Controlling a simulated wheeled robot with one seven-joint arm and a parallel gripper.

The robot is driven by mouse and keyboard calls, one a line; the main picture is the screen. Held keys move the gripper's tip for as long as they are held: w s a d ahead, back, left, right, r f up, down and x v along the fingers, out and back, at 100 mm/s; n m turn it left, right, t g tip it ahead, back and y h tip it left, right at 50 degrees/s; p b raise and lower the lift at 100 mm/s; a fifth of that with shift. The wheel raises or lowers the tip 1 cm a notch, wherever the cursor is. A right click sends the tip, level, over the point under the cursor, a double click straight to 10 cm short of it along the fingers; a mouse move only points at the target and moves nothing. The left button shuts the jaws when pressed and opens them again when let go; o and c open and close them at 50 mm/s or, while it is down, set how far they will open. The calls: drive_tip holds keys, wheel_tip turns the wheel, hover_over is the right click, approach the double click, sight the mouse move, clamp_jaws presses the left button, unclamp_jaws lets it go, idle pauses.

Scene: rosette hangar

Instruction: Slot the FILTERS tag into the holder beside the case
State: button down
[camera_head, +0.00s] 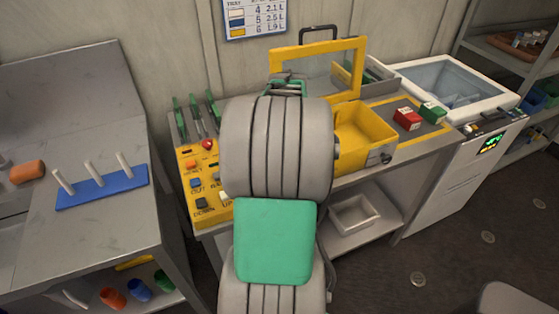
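The yellow case (366,137) stands open on the bench, with its framed see-through lid (318,68) raised behind it. My arm covers the case's left part. A red block (407,119) and a green block (432,113), each with a pale marking too small to read, lie right of the case. I cannot make out a FILTERS tag or clearly identify its holder. My gripper (286,86) shows only as a small green and dark part beyond my grey arm, in front of the lid. Its fingers and anything in them are hidden.
A yellow button panel (199,190) and green levers (197,117) are left of my arm. A blue peg rack (101,188) stands on the left bench. A white chest (450,88) with a clear lid is at right. A pale bin (354,215) sits on the lower shelf.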

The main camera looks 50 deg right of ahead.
drive_tip(key=shift+f, duration=0.3)
idle(0.5)
idle(0.5)
drive_tip(key=c, duration=1.3)
unclamp_jaws()
drive_tip(key=shift+c, duration=0.2)
drive_tip(key=o, duration=0.4)
wheel_tip(320, 180, up, 16)
drive_tip(key=p, duration=1.1)
